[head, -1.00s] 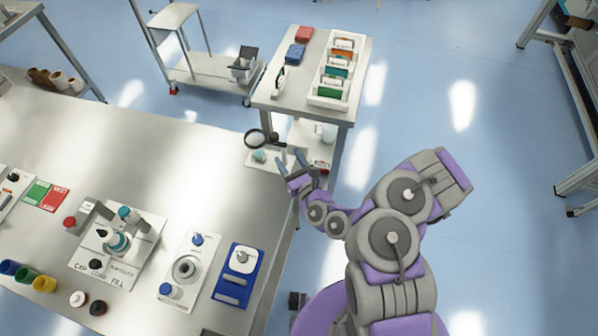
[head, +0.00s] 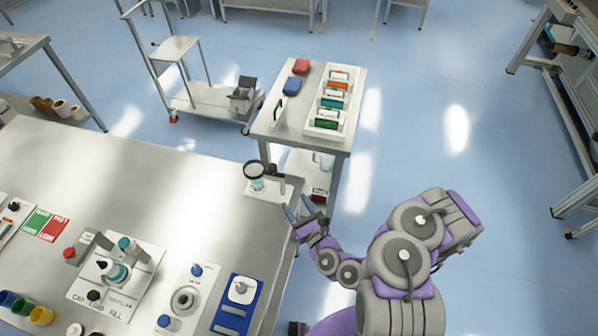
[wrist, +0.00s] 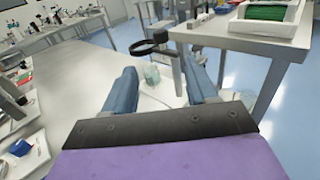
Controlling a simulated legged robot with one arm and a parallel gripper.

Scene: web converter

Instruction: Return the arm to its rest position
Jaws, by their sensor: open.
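My gripper (head: 299,209) is open and empty, off the right end of the long steel table (head: 130,165) in the head view. In the wrist view its two blue fingers (wrist: 162,90) stand apart with nothing held between them. Beyond the fingers is a magnifier stand (head: 254,170) with a black ring and a pale teal object (head: 257,184) under it; the ring also shows in the wrist view (wrist: 150,47). My arm is bent, with its joints over the floor right of the table.
A steel side table (head: 300,128) with a white tray (head: 340,129) of colored packs stands beyond my gripper. A cap-and-fill fixture (head: 118,265) and a blue-framed device (head: 238,296) sit on the long table. A grey cart (head: 205,100) stands at the back. The blue floor (head: 460,150) at right is open.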

